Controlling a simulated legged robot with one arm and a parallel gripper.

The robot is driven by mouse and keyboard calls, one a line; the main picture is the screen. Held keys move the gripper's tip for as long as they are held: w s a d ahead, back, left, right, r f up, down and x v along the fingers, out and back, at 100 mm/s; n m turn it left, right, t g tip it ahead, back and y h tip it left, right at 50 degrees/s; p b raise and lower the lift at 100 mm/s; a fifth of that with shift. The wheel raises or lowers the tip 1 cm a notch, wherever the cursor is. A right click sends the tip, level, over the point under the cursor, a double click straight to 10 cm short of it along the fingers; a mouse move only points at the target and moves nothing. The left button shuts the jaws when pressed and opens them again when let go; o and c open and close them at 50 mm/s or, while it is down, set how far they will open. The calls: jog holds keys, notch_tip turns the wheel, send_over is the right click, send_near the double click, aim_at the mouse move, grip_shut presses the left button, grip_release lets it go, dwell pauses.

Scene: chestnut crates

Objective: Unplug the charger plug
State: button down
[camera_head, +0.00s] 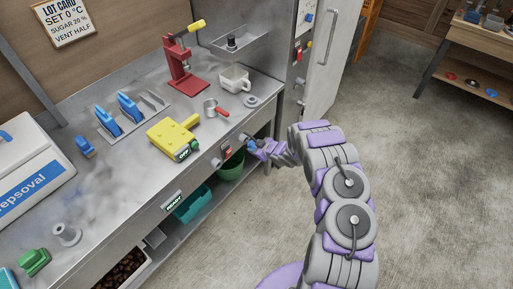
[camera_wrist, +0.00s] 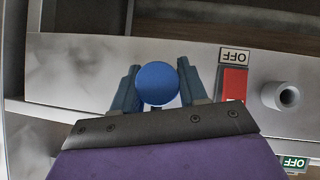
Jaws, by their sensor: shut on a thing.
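My gripper (camera_head: 259,148) is at the front edge of the steel counter. In the wrist view its two fingers (camera_wrist: 157,92) are closed around a blue round-ended piece (camera_wrist: 157,83) in front of the grey front panel. The piece also shows as a small blue spot in the head view (camera_head: 250,143). I see no cord on it, and cannot tell whether it is the charger plug or still touches the panel.
On the counter (camera_head: 120,185) stand a yellow device (camera_head: 172,137) with a green OFF display, a red press (camera_head: 187,75), a white cup (camera_head: 235,79) and a small red-handled pan (camera_head: 215,107). Green bins (camera_head: 192,205) sit below. The floor (camera_head: 430,170) at right is clear.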

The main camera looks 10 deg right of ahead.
jog(key=shift+w+a+r, duration=0.1)
jog(key=shift+w+a, duration=0.3)
jog(key=shift+w, duration=0.15)
jog(key=shift+w+a+p, duration=0.3)
jog(key=shift+w+a, duration=0.1)
jog(key=shift+w, duration=0.05)
